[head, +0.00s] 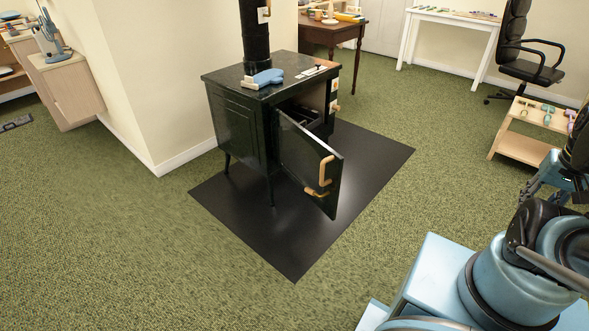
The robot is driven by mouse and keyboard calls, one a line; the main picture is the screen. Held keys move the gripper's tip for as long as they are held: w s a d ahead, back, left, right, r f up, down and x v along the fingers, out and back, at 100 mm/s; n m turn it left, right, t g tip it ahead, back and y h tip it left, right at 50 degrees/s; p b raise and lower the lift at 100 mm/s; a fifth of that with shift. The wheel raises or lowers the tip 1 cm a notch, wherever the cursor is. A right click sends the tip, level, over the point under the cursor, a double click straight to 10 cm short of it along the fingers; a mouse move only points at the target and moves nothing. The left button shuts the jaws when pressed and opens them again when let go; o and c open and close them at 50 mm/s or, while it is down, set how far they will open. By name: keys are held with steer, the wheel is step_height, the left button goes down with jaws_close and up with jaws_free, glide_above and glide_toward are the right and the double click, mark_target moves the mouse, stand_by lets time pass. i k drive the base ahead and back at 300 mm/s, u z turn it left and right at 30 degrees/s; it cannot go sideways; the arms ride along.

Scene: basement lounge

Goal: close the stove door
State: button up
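The black stove (238,128) stands on short legs near the wall corner, left of the picture's centre. Its door (308,163) is swung wide open toward the front, so part of the dark firebox (304,113) shows. A pale wooden handle (326,170) and a second lower handle or latch (317,192) sit near the door's free edge. My gripper (538,190) seems to be the dark part at the right edge, partly hidden by my arm. It is well apart from the door, and its fingers are too unclear to tell open or shut.
A black floor mat (290,248) lies under the stove. A blue and cream object (262,79) lies on the stove top. A low wooden stand (524,145) with small items and a black chair (522,52) stand at right. Green carpet between me and the stove is clear.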

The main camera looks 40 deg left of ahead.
mark_target(307, 160)
steer(key=u, duration=1.85)
steer(key=i, duration=1)
steer(key=u, duration=0.1)
steer(key=k, duration=0.6)
steer(key=u, duration=0.7)
